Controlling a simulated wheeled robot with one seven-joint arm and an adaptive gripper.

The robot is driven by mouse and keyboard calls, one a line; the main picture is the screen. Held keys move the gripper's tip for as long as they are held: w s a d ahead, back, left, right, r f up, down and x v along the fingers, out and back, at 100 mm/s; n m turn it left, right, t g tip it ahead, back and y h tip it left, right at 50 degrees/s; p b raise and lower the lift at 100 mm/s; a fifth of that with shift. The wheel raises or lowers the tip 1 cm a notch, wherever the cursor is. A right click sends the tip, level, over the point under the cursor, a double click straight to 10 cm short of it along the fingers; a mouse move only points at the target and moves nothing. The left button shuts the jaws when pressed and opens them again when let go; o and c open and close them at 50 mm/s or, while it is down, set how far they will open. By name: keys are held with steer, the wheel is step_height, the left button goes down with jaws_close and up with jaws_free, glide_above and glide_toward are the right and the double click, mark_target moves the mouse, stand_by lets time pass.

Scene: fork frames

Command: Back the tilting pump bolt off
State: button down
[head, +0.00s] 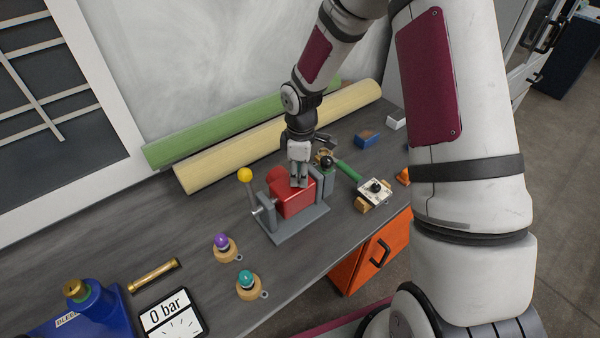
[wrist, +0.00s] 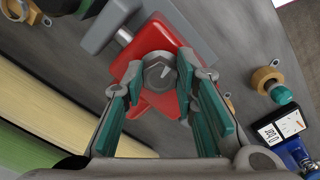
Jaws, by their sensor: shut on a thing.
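The red pump block (head: 291,206) sits in a grey cradle (head: 303,229) on the bench, with a yellow-knobbed lever (head: 246,175) at its left. In the wrist view the red block (wrist: 146,103) carries a grey hex bolt (wrist: 158,71) with a pale mark on its face. My gripper (head: 299,183) reaches down onto the top of the block. In the wrist view its teal-padded fingers stand on either side of the bolt, shut on it. In the head view the bolt is hidden behind the fingers.
A gauge (head: 171,314) reads 0 bar, beside a blue box (head: 97,313) with a brass knob. Purple (head: 221,240) and teal (head: 245,278) knobs stand in front of the cradle. A white plate (head: 375,191) and small blocks lie right. Two long rolls (head: 235,157) line the wall.

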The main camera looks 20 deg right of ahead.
steer(key=shift+f+n, duration=0.15)
steer(key=shift+n, duration=0.35)
steer(key=shift+s, duration=0.1)
steer(key=c, duration=1.3)
jaws_free()
step_height(320, 180, up, 12)
steer(key=shift+r, duration=0.1)
